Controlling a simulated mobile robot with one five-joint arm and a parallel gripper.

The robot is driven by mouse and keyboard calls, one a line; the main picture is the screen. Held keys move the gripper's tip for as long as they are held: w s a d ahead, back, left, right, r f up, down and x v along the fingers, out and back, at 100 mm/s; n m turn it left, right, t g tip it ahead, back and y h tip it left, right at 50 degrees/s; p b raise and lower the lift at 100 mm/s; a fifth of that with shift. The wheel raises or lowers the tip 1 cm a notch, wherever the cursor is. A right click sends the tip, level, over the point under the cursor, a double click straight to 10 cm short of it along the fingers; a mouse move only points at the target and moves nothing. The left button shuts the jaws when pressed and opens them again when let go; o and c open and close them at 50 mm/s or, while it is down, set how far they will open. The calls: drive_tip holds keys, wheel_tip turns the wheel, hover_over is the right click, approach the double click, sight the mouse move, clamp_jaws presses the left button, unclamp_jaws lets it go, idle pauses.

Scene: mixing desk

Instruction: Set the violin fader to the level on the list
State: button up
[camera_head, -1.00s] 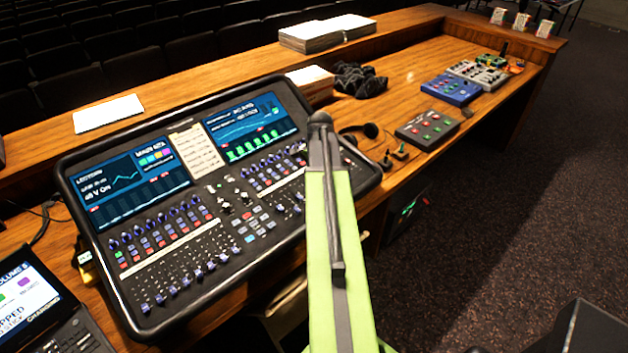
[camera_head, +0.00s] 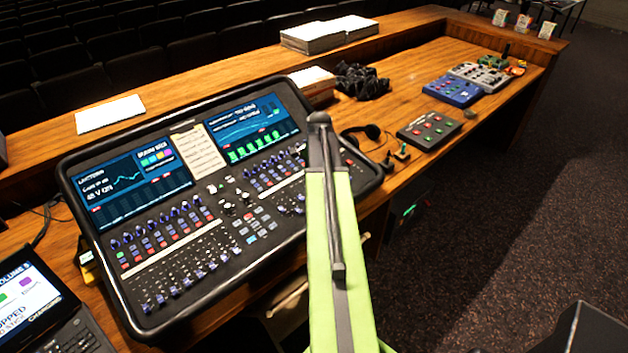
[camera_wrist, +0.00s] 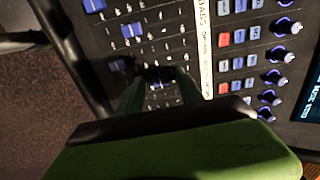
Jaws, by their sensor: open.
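The mixing desk (camera_head: 250,258) lies tilted on the wooden counter, with a row of blue fader caps (camera_head: 186,283) along its lower left. I cannot tell which cap is the violin fader; the strip of names (camera_wrist: 201,45) in the wrist view is only partly readable, with "BASS" at its top. A paper list (camera_head: 199,150) lies between the two screens; its writing is too small to read. My gripper (camera_wrist: 161,77) is open over the fader area in the wrist view, its fingers on either side of a blue cap. Contact cannot be told. The head view does not clearly show the fingers.
Blue-ringed knobs (camera_wrist: 280,55) and coloured buttons (camera_wrist: 224,39) lie right of the name strip in the wrist view. A laptop (camera_head: 40,310) stands at lower left. A red-buttoned box (camera_head: 429,130) and headphones (camera_head: 362,131) lie right of the desk.

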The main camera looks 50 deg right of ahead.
drive_tip(key=shift+r, duration=0.1)
wheel_tip(320, 180, up, 17)
drive_tip(key=s+p, duration=0.2)
drive_tip(key=p, duration=1.5)
drive_tip(key=shift+a, duration=0.1)
drive_tip(key=shift+w, duration=0.1)
